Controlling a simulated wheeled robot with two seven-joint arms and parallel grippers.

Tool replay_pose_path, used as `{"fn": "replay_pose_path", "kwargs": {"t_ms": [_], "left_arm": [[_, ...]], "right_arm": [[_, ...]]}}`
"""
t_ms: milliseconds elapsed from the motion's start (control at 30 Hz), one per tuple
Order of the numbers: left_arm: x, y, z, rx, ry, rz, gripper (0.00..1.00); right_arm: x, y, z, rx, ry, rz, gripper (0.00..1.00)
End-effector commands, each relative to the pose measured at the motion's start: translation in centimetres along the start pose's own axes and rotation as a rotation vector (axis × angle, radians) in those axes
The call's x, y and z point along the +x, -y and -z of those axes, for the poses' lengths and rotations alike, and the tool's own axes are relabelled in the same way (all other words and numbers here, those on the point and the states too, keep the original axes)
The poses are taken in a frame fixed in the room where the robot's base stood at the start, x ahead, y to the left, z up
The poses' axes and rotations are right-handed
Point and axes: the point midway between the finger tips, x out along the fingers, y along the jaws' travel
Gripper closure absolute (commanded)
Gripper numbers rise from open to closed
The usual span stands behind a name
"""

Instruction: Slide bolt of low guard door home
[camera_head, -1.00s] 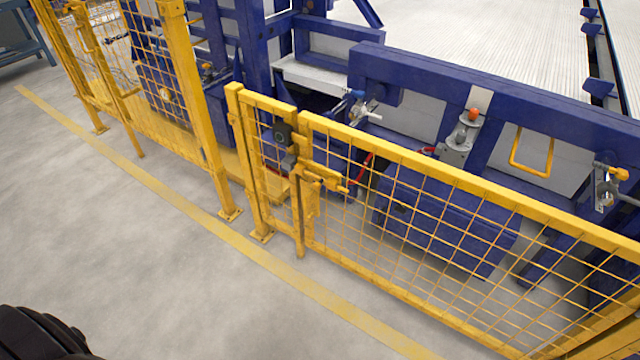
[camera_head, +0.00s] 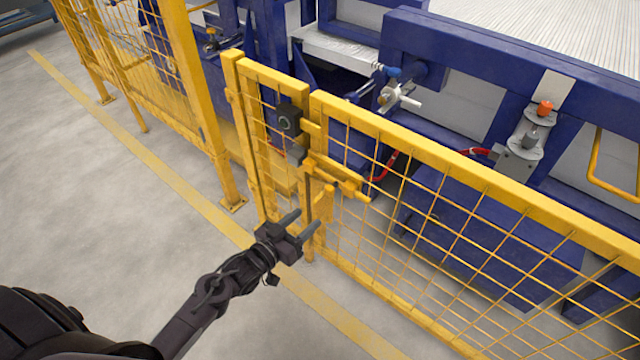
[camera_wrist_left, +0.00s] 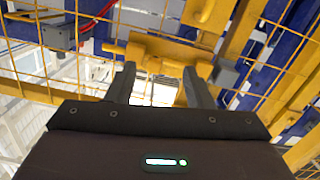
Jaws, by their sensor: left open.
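The low guard door (camera_head: 455,215) is a yellow mesh panel in a yellow frame, standing closed or nearly closed beside a narrow yellow fixed panel. Its yellow bolt (camera_head: 338,178) lies across a plate near the door's upper left corner, with one end sticking out to the right and a handle hanging down. My left gripper (camera_head: 303,223) is open and empty, in front of the door and below the bolt. In the left wrist view the bolt (camera_wrist_left: 165,52) shows just beyond the open fingers (camera_wrist_left: 160,85), apart from them as far as I can tell. My right gripper is not in view.
A dark switch box (camera_head: 289,118) sits on the post left of the bolt. A tall yellow fence (camera_head: 200,110) stands at the left. Blue machinery (camera_head: 480,230) is behind the mesh. A yellow floor line (camera_head: 130,135) crosses the clear concrete floor.

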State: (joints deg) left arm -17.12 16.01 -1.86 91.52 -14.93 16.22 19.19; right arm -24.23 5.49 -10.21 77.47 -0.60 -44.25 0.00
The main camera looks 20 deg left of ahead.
Motion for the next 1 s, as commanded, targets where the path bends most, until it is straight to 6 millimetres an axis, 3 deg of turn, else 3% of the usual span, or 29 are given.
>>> {"fn": "replay_pose_path", "kwargs": {"t_ms": [100, 200, 600, 1000], "left_arm": [[0.5, -0.6, 1.9, 0.003, -0.055, -0.032, 0.53], [1.4, -0.7, 2.5, 0.002, -0.064, -0.036, 0.53], [7.3, -0.9, 2.7, 0.002, -0.060, -0.033, 0.53], [8.2, -0.9, 2.7, 0.003, -0.058, -0.033, 0.53]], "right_arm": [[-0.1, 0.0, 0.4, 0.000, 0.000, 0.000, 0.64], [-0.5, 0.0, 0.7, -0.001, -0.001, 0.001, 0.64], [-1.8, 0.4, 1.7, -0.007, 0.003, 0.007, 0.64], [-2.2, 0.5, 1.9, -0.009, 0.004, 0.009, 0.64]]}}
